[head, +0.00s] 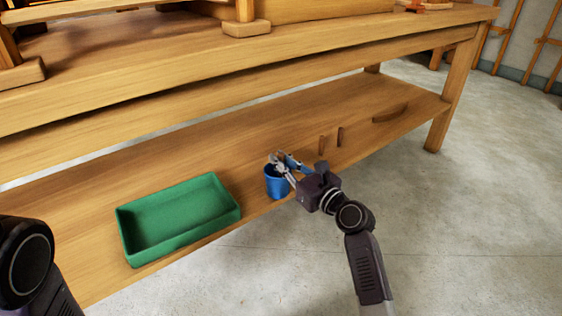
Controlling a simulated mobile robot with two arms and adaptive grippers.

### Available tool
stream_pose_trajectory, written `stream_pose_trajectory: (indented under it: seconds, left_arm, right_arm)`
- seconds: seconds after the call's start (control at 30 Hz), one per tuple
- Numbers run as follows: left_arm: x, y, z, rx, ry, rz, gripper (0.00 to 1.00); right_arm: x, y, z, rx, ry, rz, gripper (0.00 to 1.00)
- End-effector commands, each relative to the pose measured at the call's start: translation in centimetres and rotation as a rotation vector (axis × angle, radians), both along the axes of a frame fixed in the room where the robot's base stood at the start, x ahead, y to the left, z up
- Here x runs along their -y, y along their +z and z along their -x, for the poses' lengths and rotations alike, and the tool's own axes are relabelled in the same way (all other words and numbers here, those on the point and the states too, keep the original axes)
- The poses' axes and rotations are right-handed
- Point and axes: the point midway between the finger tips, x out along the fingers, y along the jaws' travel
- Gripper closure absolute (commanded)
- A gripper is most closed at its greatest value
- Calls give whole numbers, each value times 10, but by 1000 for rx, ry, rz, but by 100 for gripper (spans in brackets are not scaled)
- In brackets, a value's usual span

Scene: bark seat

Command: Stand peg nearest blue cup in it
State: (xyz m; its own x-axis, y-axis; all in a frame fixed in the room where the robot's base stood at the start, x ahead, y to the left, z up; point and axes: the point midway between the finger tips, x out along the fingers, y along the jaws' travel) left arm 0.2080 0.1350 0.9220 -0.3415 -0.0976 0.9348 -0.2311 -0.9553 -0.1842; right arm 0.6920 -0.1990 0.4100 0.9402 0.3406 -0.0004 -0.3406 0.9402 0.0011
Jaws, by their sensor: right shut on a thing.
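The blue cup (277,184) stands upright on the lower shelf near its front edge. My right gripper (279,161) is at the cup's mouth, its fingers over the rim. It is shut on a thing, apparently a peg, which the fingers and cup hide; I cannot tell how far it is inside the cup. Two short brown pegs, a left one (322,145) and a right one (340,136), are on the shelf right of the cup; I cannot tell whether they stand or lie. My left gripper is out of view; only part of its arm shows at lower left.
A green tray (228,217), seemingly empty, sits on the shelf left of the cup. A curved brown piece (391,113) lies farther right. The bench top (150,60) overhangs the shelf (90,245). A bench leg (452,95) stands at the right. Floor in front is clear.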

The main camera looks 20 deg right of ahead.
Motion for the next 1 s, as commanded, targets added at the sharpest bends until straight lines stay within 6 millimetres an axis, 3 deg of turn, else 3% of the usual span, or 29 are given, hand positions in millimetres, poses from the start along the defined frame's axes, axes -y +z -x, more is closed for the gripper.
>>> stream_pose_trajectory:
  seconds: [0.37, 0.4, 0.57, 0.83, 1.0]
  left_arm:
    - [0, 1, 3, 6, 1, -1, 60]
    - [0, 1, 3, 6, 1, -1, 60]
    - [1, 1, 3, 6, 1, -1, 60]
    - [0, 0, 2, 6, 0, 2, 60]
    - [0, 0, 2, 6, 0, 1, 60]
  right_arm:
    - [0, -1, 0, 0, 0, 0, 98]
    - [0, -1, 0, 0, 0, 0, 84]
    - [0, -1, 0, 0, 0, 0, 68]
    - [0, 0, 0, 0, 0, 0, 68]
    - [-1, 17, 0, 5, 1, -1, 68]
